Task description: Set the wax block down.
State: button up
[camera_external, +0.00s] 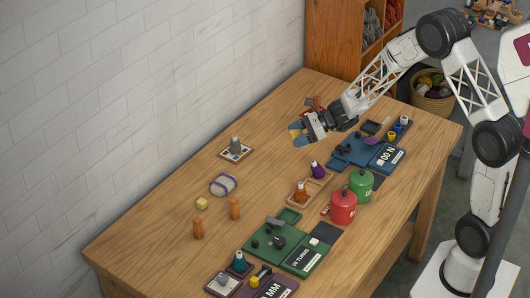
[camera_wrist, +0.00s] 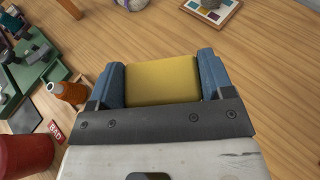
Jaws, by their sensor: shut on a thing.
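My gripper (camera_external: 298,135) is over the far part of the wooden table, with its blue fingers pointing left. In the wrist view my gripper (camera_wrist: 160,80) is shut on a yellow wax block (camera_wrist: 161,84), one blue finger on each side of it. The block looks held level and clear of the table; its lower side is hidden. In the external view the held block is small and mostly covered by the fingers.
A tile card with a grey weight (camera_external: 236,148) lies left of my gripper. A small yellow cube (camera_external: 201,203), a wool skein (camera_external: 223,184) and two wooden pegs (camera_external: 234,209) stand farther left. Red (camera_external: 343,208) and green (camera_external: 360,186) canisters stand near the front edge. Bare wood lies between.

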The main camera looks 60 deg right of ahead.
send_over(294, 163)
jog(key=shift+f, duration=2.95)
jog(key=shift+f, duration=1.85)
jog(key=shift+f, duration=0.15)
jog(key=o, duration=1)
jog(key=shift+c, duration=0.2)
jog(key=shift+d+r, duration=0.1)
jog(key=shift+r, duration=0.1)
jog(key=shift+v, duration=5.9)
